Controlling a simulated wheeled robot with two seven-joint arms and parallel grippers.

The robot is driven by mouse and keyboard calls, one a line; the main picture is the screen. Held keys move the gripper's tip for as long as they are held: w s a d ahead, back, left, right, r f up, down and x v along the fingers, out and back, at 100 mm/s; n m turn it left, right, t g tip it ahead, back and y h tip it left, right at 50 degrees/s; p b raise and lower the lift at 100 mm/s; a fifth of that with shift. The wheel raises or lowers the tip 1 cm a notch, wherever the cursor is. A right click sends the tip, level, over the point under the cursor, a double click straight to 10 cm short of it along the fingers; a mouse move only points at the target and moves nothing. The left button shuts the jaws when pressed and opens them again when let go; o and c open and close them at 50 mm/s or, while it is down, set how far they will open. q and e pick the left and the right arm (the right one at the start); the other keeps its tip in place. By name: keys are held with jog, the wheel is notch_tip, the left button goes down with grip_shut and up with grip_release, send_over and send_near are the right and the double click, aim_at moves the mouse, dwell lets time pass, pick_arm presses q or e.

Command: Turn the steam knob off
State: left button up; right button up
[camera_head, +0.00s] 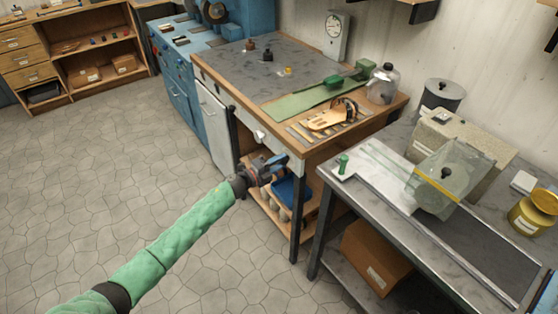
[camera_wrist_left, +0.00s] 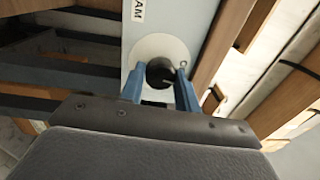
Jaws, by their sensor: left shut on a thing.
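The steam knob (camera_wrist_left: 160,73) is black and round, with a pale mark on its face. It sits on a white round plate (camera_wrist_left: 146,47) on a light panel in the left wrist view. Lettering ending in "AM" shows on a label (camera_wrist_left: 139,10) above it. My left gripper (camera_wrist_left: 160,88) has its blue fingers on either side of the knob and is shut on it. In the head view my left gripper (camera_head: 276,165) is at the front edge of the wooden-topped workbench (camera_head: 240,72); the knob is hidden there. My right gripper is in no view.
A blue bin (camera_head: 290,190) is on the shelf just below my left gripper. A metal table (camera_head: 400,206) stands at the right. The floor at the left is clear.

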pick_arm(q)
jog(key=shift+w+a+n+p, duration=0.1)
jog(key=shift+n+p, duration=0.25)
jog(key=shift+n, duration=0.85)
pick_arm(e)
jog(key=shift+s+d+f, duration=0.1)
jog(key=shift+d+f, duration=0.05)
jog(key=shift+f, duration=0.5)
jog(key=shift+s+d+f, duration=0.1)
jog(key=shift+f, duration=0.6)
pick_arm(q)
jog(key=o, duration=1)
jog(key=shift+b+v, duration=1.3)
jog(key=shift+v, duration=2.6)
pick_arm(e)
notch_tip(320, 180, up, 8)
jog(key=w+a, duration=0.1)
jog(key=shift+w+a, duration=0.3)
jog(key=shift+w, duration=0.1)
pick_arm(q)
jog(key=shift+f, duration=0.1)
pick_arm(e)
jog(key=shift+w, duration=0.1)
